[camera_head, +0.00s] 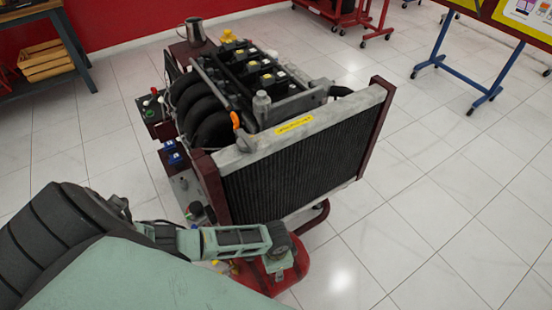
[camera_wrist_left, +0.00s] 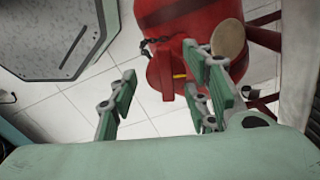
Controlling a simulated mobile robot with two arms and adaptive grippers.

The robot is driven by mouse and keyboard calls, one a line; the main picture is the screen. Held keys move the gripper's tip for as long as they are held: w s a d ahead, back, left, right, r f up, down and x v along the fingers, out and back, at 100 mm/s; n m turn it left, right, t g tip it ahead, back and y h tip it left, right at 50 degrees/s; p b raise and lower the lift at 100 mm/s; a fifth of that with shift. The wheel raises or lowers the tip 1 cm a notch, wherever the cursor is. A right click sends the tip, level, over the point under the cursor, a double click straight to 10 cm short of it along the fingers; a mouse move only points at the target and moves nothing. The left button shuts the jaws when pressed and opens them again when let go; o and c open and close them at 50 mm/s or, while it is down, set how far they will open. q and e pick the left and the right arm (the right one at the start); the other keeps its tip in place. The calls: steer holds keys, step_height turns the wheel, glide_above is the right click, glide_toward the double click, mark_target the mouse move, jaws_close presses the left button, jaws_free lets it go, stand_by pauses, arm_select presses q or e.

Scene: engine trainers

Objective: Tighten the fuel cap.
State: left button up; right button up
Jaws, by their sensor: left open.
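The red fuel tank (camera_head: 288,281) sits low at the front of the engine trainer (camera_head: 305,150). It also shows at the top of the left wrist view (camera_wrist_left: 185,15), with a dark chain (camera_wrist_left: 152,43) beside it. A smaller red part with a yellow mark (camera_wrist_left: 166,76), possibly the fuel cap, lies beyond and between my left gripper's fingers. A tan disc (camera_wrist_left: 228,40) shows near the right finger, partly covered. My left gripper (camera_wrist_left: 163,82) is open, its green-padded fingers wide apart; contact cannot be told. In the head view my left wrist hides part of the tank.
The radiator (camera_head: 305,165) rises just behind my left wrist. A metal jug (camera_head: 195,30) stands on the trainer's far side. A workbench (camera_head: 40,50) is at the far left and a blue stand (camera_head: 460,75) at the right.

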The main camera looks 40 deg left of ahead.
arm_select(q)
steer(key=c, duration=1)
steer(key=shift+s+d, duration=0.1)
steer(key=shift+c, duration=0.3)
